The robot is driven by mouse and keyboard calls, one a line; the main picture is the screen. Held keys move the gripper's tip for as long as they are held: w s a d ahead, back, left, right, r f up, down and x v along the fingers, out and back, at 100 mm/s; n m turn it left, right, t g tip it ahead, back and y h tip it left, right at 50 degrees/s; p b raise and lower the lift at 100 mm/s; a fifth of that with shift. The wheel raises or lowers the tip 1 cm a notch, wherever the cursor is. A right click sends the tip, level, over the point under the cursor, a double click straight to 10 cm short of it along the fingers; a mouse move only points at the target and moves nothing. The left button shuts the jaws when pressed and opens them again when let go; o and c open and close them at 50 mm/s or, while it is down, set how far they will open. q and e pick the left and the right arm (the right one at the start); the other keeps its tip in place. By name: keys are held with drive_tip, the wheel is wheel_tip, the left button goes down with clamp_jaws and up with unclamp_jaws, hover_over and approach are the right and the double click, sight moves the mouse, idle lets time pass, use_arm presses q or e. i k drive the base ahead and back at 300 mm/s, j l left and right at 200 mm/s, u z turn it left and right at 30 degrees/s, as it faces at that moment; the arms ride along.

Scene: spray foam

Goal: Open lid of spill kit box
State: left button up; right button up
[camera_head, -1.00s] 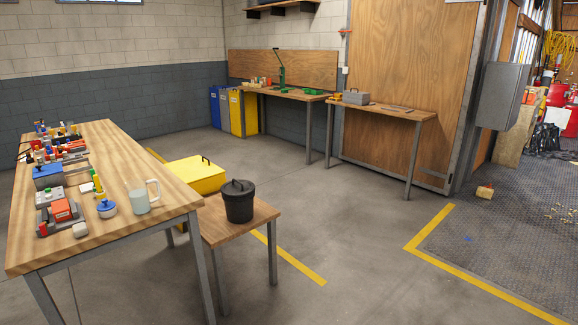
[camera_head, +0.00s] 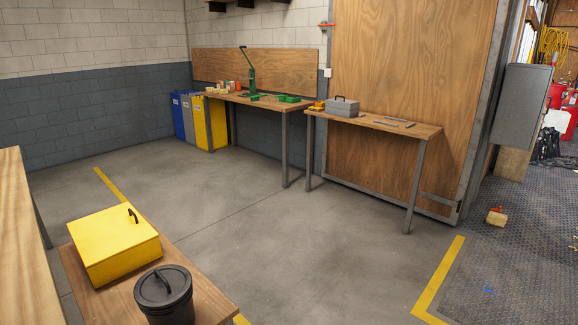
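A yellow box with a flat lid and a dark handle (camera_head: 112,243) sits at the lower left on a low wooden table; I take it to be the spill kit box. Its lid is shut. A black lidded bucket (camera_head: 164,294) stands close to the box, at its front right. The bucket is cut off at the bottom edge of the view. Neither of my grippers is in view.
The low wooden table (camera_head: 212,303) borders a taller workbench (camera_head: 14,205) at the left edge. Open concrete floor lies beyond. Two wooden worktables (camera_head: 240,99) (camera_head: 420,130), bins (camera_head: 203,122) and a grey toolbox (camera_head: 342,107) stand at the back.

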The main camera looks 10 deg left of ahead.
sight(100, 237)
drive_tip(key=i+l+z, duration=0.15)
drive_tip(key=i+z, duration=0.25)
drive_tip(key=i, duration=0.5)
drive_tip(key=i+j+z, duration=0.15)
drive_tip(key=i+z, duration=0.2)
drive_tip(key=i, duration=0.5)
drive_tip(key=i+j+u, duration=0.1)
drive_tip(key=i+u, duration=1.1)
drive_tip(key=i+l+u, duration=0.25)
drive_tip(key=u, duration=0.15)
drive_tip(key=i+j+u, duration=0.1)
drive_tip(key=i+u, duration=0.5)
drive_tip(key=u, duration=0.15)
drive_tip(key=i+u, duration=0.35)
